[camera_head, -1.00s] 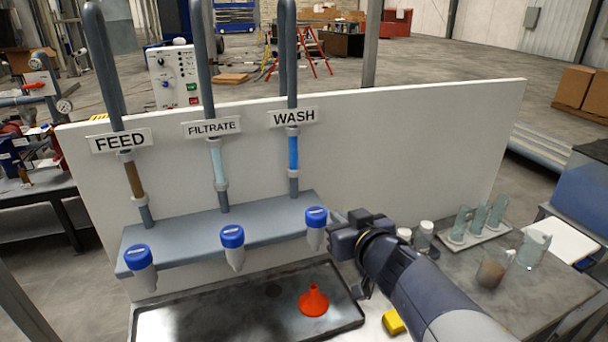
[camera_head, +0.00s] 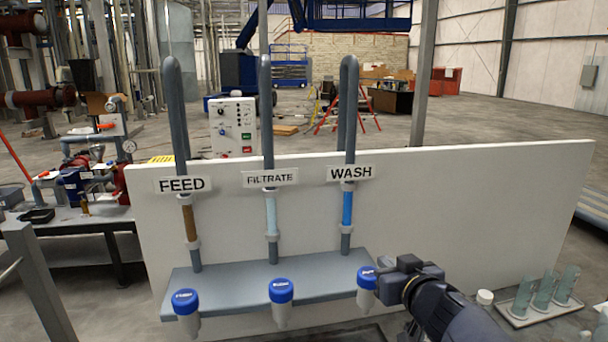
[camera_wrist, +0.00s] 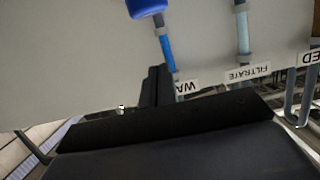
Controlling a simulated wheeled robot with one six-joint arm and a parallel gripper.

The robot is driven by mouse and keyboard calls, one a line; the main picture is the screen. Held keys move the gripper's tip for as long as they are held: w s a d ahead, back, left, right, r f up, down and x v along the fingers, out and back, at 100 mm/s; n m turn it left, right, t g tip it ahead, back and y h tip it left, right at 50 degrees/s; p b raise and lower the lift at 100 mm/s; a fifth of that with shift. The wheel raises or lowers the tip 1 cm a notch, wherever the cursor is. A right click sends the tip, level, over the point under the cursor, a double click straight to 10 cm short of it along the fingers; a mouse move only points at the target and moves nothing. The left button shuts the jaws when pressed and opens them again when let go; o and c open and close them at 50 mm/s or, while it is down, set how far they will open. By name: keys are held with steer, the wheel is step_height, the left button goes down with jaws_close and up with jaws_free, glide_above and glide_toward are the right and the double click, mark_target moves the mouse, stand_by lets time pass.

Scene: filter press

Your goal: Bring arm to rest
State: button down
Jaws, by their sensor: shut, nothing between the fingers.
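My gripper (camera_head: 384,266) is at the lower right of the head view, with its tip beside the blue-capped bottle (camera_head: 367,278) under the WASH pipe. It overlaps that bottle's edge in the picture; I cannot tell whether they touch. In the wrist view my gripper's dark fingers (camera_wrist: 157,88) are together with nothing held. There the white panel (camera_wrist: 70,70) lies beyond them, with the WASH label (camera_wrist: 185,88) partly hidden behind the fingers. My arm reaches in from the lower right of the head view.
A grey shelf (camera_head: 240,290) carries blue-capped bottles under the FEED (camera_head: 181,185), FILTRATE (camera_head: 270,177) and WASH (camera_head: 349,173) labels. A rack with clear glassware (camera_head: 541,293) stands right of my arm. A control box (camera_head: 233,126) is behind the panel.

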steer(key=shift+s, duration=0.6)
steer(key=shift+w, duration=0.1)
